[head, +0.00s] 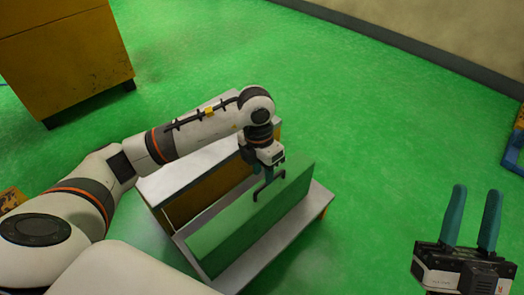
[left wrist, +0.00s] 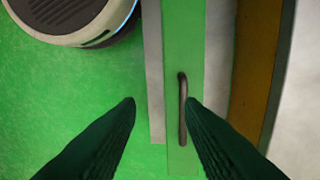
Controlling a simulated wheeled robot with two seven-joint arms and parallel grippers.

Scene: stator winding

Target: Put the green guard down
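The green guard (head: 230,232) is a long, translucent green panel standing on a low grey-topped bench (head: 262,262) in the head view. In the left wrist view, the guard (left wrist: 183,45) is a narrow green strip with a dark bar handle (left wrist: 182,120). My left gripper (head: 268,178) is at the handle by the guard's upper edge. Its fingers (left wrist: 160,103) are apart in the left wrist view, with the handle close to the right fingertip. Contact cannot be told. My right gripper (head: 472,205) is open and empty, away from the bench at the lower right.
A grey-topped yellow cabinet (head: 190,172) stands directly behind the guard, partly hidden by my left arm. A larger yellow cabinet (head: 60,55) is at the upper left. A blue object (head: 513,152) is at the right edge. Green floor between is clear.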

